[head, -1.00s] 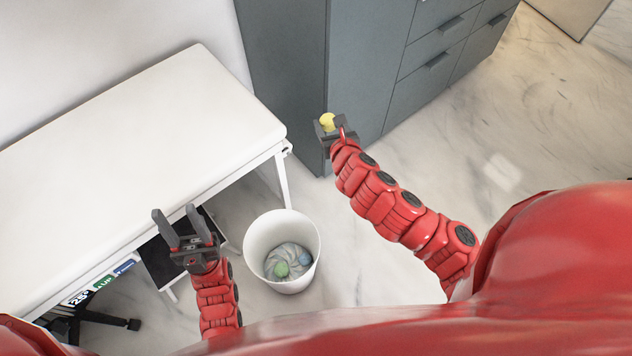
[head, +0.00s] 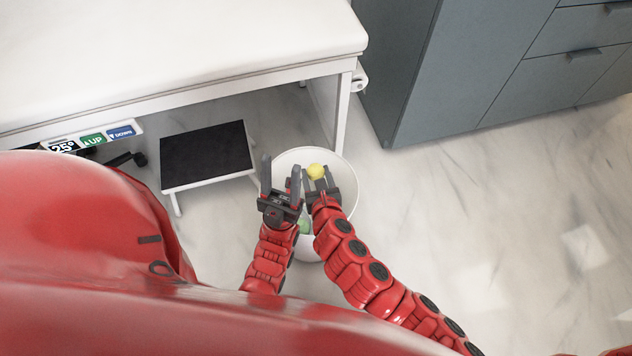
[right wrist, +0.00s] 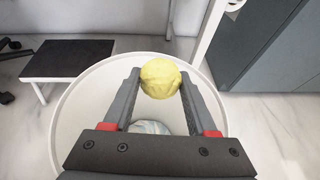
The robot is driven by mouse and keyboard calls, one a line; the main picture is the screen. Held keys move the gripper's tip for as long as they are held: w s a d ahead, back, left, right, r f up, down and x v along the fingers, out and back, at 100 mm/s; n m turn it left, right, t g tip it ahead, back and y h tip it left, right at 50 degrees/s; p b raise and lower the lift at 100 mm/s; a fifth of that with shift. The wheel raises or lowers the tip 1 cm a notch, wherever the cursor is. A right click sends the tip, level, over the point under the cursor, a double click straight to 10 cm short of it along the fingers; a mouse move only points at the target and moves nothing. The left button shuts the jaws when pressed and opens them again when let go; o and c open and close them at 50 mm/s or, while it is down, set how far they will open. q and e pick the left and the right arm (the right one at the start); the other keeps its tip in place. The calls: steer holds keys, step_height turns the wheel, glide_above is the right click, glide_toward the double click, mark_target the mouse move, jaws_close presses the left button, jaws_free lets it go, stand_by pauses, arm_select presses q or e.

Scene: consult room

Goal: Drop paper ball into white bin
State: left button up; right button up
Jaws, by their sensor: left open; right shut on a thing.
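The yellow paper ball (head: 317,171) is held between the fingertips of my right gripper (head: 318,180), which is shut on it. In the right wrist view the ball (right wrist: 160,78) sits at the finger ends, in front of the far inside of the white bin (right wrist: 84,98). In the head view the white bin (head: 343,164) stands on the floor, and both grippers overlap it. My left gripper (head: 281,178) is open and empty, over the bin's left side. Inside the bin a green crumpled item (head: 304,227) shows partly; my arms hide much of the rest.
A white padded table (head: 200,40) stands behind, its leg close to the bin. A black-topped step stool (head: 206,152) is left of the bin. A grey cabinet (head: 450,80) stands at the back right. The floor on the right is clear.

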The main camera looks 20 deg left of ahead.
step_height(320, 180, down, 6)
steer(key=b, duration=0.5)
steer(key=shift+b, duration=0.4)
steer(key=o, duration=1.4)
steer(key=shift+c, duration=0.2)
steer(key=shift+s, duration=0.1)
steer(key=p+v, duration=0.4)
steer(key=v, duration=1.3)
